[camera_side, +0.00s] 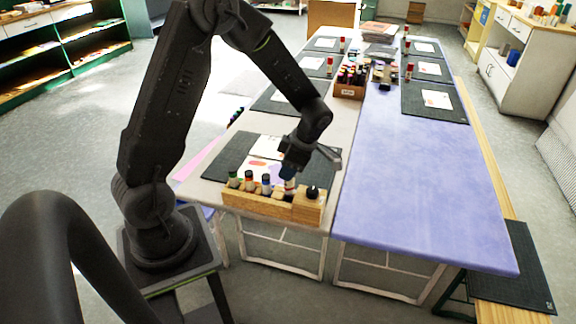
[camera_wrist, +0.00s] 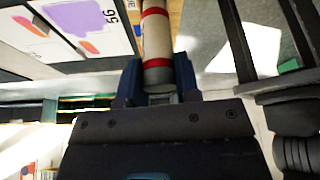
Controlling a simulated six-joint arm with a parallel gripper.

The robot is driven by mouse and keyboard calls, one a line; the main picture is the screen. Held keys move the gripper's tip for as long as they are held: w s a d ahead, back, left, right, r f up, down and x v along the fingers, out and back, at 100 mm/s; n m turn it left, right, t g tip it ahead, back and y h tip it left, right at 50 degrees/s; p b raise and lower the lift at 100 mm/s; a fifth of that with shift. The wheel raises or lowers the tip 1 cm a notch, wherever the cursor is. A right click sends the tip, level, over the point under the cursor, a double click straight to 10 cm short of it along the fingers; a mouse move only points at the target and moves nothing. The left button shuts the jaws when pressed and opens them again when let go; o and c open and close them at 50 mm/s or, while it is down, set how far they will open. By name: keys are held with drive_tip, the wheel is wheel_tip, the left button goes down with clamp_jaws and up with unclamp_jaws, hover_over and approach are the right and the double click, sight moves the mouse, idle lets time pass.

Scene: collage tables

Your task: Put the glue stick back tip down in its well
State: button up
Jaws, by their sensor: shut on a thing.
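The glue stick (camera_wrist: 157,45) is a white cylinder with red bands, seen close up in the wrist view. My gripper (camera_wrist: 158,78) is shut on it, with a blue finger on each side. In the side view my gripper (camera_side: 290,172) is low over the right half of a wooden rack (camera_side: 262,207) at the table's near end. The glue stick's lower part (camera_side: 289,186) shows small under the gripper, upright or nearly so, at the rack. I cannot tell whether its end is inside a well or just above it. Its tip is hidden.
Several dark-capped bottles (camera_side: 250,182) stand in the rack to the left, and a black-topped item (camera_side: 312,192) stands at its right end. A dark mat (camera_side: 232,157) with paper lies behind. The blue table (camera_side: 420,190) to the right is largely clear nearby.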

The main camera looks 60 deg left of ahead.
drive_tip(key=shift+f, duration=0.25)
drive_tip(key=shift+f, duration=0.4)
drive_tip(key=shift+f, duration=0.4)
drive_tip(key=shift+f, duration=0.35)
drive_tip(key=shift+f, duration=1.05)
idle(0.7)
drive_tip(key=o, duration=1)
drive_tip(key=shift+c, duration=0.2)
